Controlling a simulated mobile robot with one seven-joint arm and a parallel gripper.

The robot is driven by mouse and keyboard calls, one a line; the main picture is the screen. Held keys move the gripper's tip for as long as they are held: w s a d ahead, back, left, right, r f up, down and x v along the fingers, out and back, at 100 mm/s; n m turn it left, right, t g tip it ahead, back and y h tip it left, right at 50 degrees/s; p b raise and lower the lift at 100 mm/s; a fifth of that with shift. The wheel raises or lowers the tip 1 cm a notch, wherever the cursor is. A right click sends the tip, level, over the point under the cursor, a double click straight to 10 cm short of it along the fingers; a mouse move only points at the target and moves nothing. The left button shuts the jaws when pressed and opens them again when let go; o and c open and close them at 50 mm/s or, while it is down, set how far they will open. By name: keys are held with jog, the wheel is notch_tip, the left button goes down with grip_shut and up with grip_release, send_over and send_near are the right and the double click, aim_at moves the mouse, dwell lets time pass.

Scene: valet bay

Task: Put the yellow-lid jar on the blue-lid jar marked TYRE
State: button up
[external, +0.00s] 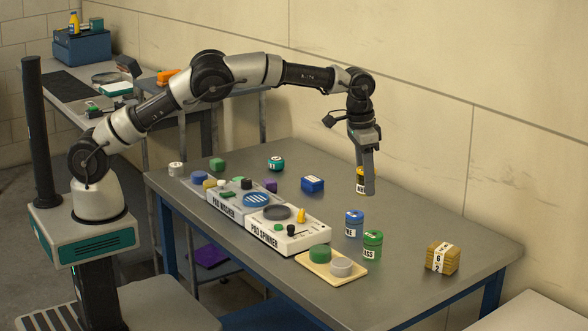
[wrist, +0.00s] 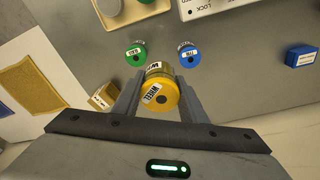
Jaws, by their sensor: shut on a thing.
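The yellow-lid jar (external: 360,183) is between the fingers of my gripper (external: 367,178), which is shut on it. In the wrist view the jar (wrist: 160,93) fills the gap of my gripper (wrist: 158,86); its lid label reads WHEEL. It looks upright and appears held above the table. The blue-lid jar (external: 354,225) stands upright on the table, below and slightly left of my gripper in the external view. In the wrist view the blue-lid jar (wrist: 189,57) lies beyond the held jar, to the right. Its label is partly legible.
A green-lid jar (external: 372,246) stands close beside the blue-lid jar. A tan tray (external: 322,277) with round pieces, the pad spinner (external: 287,243) and a blue box (external: 312,184) are left. Table between is clear.

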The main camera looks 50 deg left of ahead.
jog(key=w+a+r+n, duration=0.1)
jog(key=w+a, duration=0.1)
jog(key=a, duration=0.4)
send_over(357, 213)
jog(key=f, duration=0.4)
jog(key=shift+s+a+f, duration=0.1)
jog(key=shift+s+f, duration=0.1)
jog(key=shift+s, duration=0.05)
jog(key=shift+f, duration=2.65)
jog(key=shift+f, duration=0.1)
jog(key=o, duration=1)
jog(key=shift+c, duration=0.2)
jog(key=shift+o, duration=0.3)
notch_tip(357, 213, up, 12)
jog(key=s, duration=0.1)
jog(key=shift+s+a, duration=0.2)
